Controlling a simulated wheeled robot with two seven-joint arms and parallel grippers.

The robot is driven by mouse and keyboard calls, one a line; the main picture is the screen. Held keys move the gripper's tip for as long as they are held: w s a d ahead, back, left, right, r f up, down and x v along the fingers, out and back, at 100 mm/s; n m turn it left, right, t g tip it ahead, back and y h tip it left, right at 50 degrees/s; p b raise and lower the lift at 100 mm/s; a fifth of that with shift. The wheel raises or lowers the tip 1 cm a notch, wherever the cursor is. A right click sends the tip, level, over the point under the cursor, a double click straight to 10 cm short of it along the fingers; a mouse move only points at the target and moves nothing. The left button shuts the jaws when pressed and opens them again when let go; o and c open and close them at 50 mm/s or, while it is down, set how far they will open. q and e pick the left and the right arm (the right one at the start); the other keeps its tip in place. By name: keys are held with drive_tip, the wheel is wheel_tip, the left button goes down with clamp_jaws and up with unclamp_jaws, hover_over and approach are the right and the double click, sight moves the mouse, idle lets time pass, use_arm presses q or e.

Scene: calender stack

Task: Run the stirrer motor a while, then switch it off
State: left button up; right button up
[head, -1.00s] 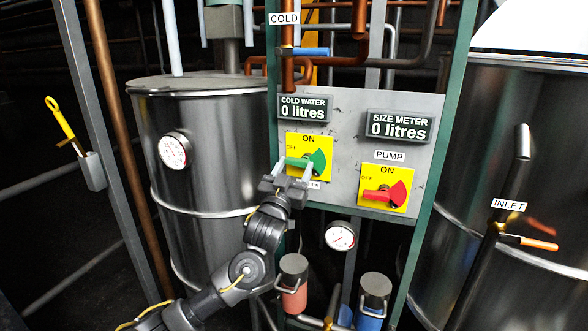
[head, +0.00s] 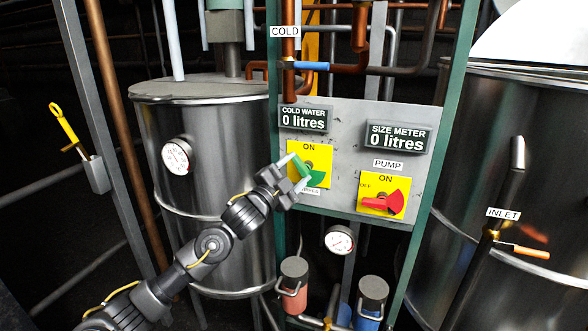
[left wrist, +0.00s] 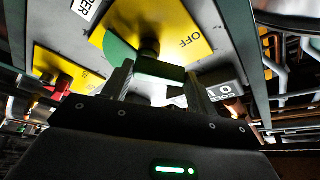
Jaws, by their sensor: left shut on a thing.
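The green rotary switch (head: 316,178) sits on a yellow ON/OFF plate (head: 321,152) on the grey panel. My left gripper (head: 297,171) is shut on this handle, with a finger on either side. In the left wrist view, the green handle (left wrist: 157,69) lies between my fingers (left wrist: 158,84), before the yellow plate (left wrist: 165,22). The label under the switch (head: 310,191) is partly hidden by my gripper. My right gripper is not in view.
A red PUMP switch (head: 383,203) on its own yellow plate points left toward OFF. The cold water display (head: 304,118) and size meter display (head: 398,137) both read 0 litres. Steel tanks stand left (head: 215,165) and right (head: 470,150). An orange-handled INLET valve (head: 530,251) is at right.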

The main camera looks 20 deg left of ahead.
use_arm(q)
drive_tip(key=m, duration=0.2)
drive_tip(key=m+g+p, duration=0.1)
drive_tip(key=r+m+g, duration=0.1)
drive_tip(key=m, duration=0.1)
drive_tip(key=shift+d+m, duration=0.25)
drive_tip(key=shift+m, duration=0.05)
drive_tip(key=shift+d+m+g+p, duration=0.15)
drive_tip(key=shift+m+g+p, duration=0.2)
drive_tip(key=shift+m, duration=0.65)
drive_tip(key=o, duration=1)
drive_tip(key=b+v, duration=0.3)
drive_tip(key=v, duration=0.8)
drive_tip(key=shift+w, duration=0.1)
idle(4.0)
